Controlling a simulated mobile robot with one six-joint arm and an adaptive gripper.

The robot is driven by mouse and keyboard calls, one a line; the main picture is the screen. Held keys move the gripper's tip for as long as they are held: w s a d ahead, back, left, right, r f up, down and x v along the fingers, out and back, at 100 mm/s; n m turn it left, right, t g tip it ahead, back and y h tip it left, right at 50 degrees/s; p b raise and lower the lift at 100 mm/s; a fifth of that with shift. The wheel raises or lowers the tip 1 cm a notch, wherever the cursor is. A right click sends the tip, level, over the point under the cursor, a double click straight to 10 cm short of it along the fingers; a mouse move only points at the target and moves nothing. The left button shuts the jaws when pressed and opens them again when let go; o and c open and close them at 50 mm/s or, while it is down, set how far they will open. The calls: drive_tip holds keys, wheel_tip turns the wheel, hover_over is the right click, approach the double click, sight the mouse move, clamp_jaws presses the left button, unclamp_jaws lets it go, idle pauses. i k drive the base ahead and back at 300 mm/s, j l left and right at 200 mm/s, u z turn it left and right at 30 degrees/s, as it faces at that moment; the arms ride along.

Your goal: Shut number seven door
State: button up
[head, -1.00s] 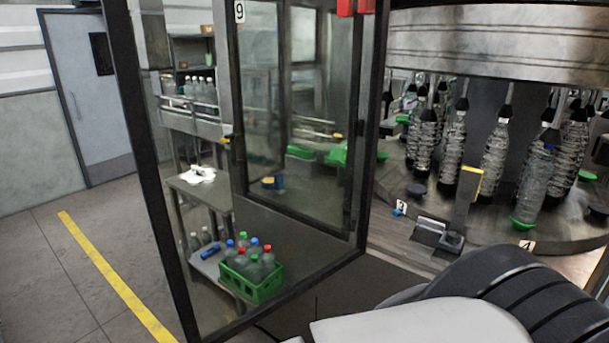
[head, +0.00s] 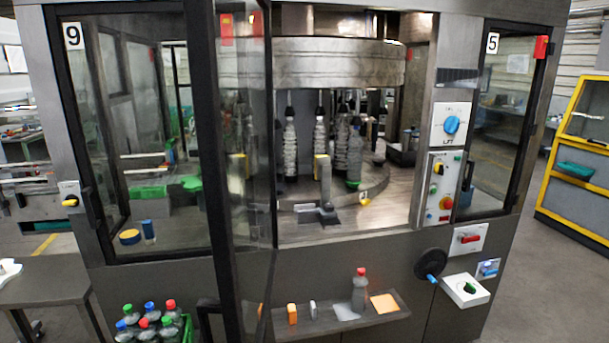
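A glass door (head: 243,190) with a dark frame stands swung open toward me, between the panels labelled 9 and 5. I see it nearly edge-on, and no number shows on it. To its right the opening is uncovered, with the bottle carousel (head: 325,48) and several clear bottles inside. A dark bar-like handle (head: 207,318) shows low beside the door. The door marked 9 (head: 145,200) and the door marked 5 (head: 502,115) look closed. My gripper is not in view.
A shelf (head: 335,322) with a red-capped bottle juts out below the opening. A black handwheel (head: 431,265) and a white box (head: 466,290) stick out at right. A green bottle crate (head: 187,328) and a table (head: 45,285) stand at left. Floor is free at far right.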

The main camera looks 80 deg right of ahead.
sight(199, 18)
drive_tip(key=i+l+z, duration=0.1)
drive_tip(key=z, duration=0.4)
drive_tip(key=i+z, duration=0.3)
drive_tip(key=z, duration=0.2)
drive_tip(key=i+z, duration=0.2)
drive_tip(key=z, duration=0.25)
drive_tip(key=i+j+z, duration=0.15)
drive_tip(key=z, duration=0.35)
drive_tip(key=i+j+z, duration=0.2)
drive_tip(key=z, duration=1.25)
